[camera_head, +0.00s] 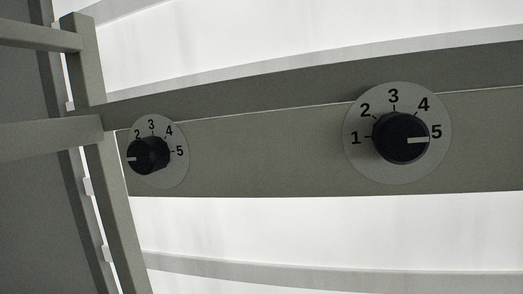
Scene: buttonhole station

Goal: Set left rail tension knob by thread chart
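The left knob (148,155) is black and sits on a round grey dial plate (177,171) on the beige rail. Its white mark points left, below the 2. The plate shows 2, 3, 4 and 5, and no 1 can be made out. The right knob (400,138) is also black, on a larger-looking dial plate (398,175) numbered 1 to 5. Its white mark points right, at the 5. My gripper is not in view, and nothing touches either knob. No thread chart is seen.
The beige rail (265,155) runs across the view under a darker grey band (265,100). A grey upright post (103,190) with cross bars (45,133) stands at the left, close beside the left dial. The space in front of the right dial is clear.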

